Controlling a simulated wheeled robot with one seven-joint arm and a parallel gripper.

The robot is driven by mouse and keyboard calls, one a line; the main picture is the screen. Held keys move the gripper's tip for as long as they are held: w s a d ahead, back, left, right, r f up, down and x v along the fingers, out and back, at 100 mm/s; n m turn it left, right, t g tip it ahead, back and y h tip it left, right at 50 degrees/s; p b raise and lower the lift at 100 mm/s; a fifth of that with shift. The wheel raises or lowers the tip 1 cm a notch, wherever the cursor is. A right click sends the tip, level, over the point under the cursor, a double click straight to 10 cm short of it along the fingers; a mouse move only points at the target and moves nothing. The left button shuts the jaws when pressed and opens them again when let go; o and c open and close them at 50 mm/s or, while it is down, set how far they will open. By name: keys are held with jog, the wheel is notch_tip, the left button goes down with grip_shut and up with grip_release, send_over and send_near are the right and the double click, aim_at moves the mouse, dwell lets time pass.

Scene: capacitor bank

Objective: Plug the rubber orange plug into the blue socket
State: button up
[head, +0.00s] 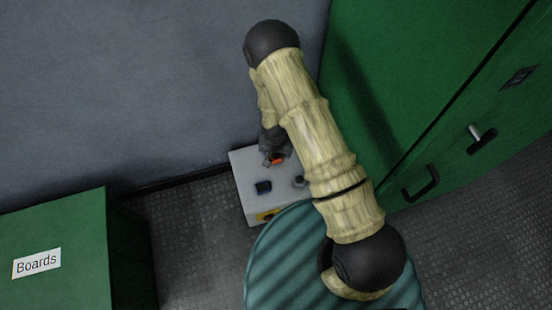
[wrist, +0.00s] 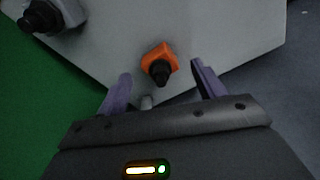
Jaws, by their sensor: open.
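The orange plug (wrist: 159,60) with a black tip is on the light grey box, ahead of and between the open fingers of my gripper (wrist: 160,88) in the wrist view. The fingers do not touch it. In the head view the plug (head: 277,159) shows as a small orange patch beside my dark gripper (head: 270,150). The blue socket (head: 263,187) is on the top of the grey box (head: 248,164), nearer the camera than the plug. The blue socket is not seen in the wrist view.
A dark round fitting (head: 299,181) sits on the box; a black fitting (wrist: 42,17) shows at upper left in the wrist view. A green cabinet (head: 400,90) stands to the right. A green "Boards" box (head: 60,235) is at left. Open floor (head: 195,225) lies between.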

notch_tip(320, 180, down, 3)
jog(key=shift+w+r+b, duration=0.15)
jog(key=shift+b, duration=0.35)
jog(key=shift+r, duration=0.1)
jog(key=c, duration=1)
